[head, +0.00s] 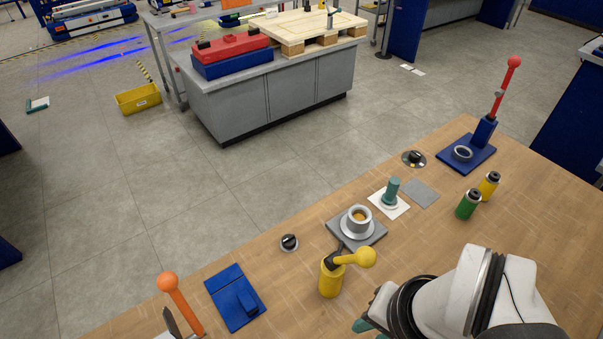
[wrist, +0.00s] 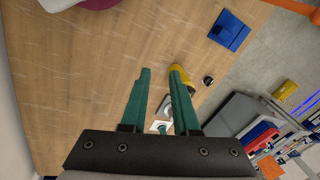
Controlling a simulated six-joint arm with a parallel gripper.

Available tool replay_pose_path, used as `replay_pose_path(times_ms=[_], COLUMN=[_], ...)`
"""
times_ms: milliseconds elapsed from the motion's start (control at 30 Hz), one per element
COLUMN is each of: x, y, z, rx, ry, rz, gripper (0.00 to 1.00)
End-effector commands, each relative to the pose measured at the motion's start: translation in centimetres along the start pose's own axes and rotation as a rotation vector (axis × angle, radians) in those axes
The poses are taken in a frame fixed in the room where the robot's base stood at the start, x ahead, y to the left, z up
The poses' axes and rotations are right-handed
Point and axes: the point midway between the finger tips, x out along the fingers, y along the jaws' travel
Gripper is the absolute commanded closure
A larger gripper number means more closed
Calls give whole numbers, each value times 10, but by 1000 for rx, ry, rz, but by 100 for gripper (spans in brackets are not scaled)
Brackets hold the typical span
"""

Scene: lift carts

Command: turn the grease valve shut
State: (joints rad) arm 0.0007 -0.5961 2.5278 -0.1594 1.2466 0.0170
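A black knob (head: 289,242) and a blue plate (head: 236,297) lie left of the cylinder. A grey cup fitting (head: 349,228) stands close behind it. Green (head: 468,204) and yellow (head: 489,186) bottles stand farther right. An orange-tipped lever (head: 180,303) rises at the near left.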

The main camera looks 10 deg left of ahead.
Motion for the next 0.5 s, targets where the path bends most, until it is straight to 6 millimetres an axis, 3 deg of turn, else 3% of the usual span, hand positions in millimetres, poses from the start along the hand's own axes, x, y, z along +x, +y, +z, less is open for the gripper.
replay_pose_path(times_ms=[33, 133, 233, 367, 500], x=[-12, -44, -49, -28, 23], y=[-15, -60, -97, -136, -186], z=[-22, -76, -109, -136, -159], rx=[-32, -72, -57, -15, 46], ry=[95, 243, 228, 137, 31], rz=[-48, -131, -134, -77, 30], gripper=[60, 42, 24, 24, 24])
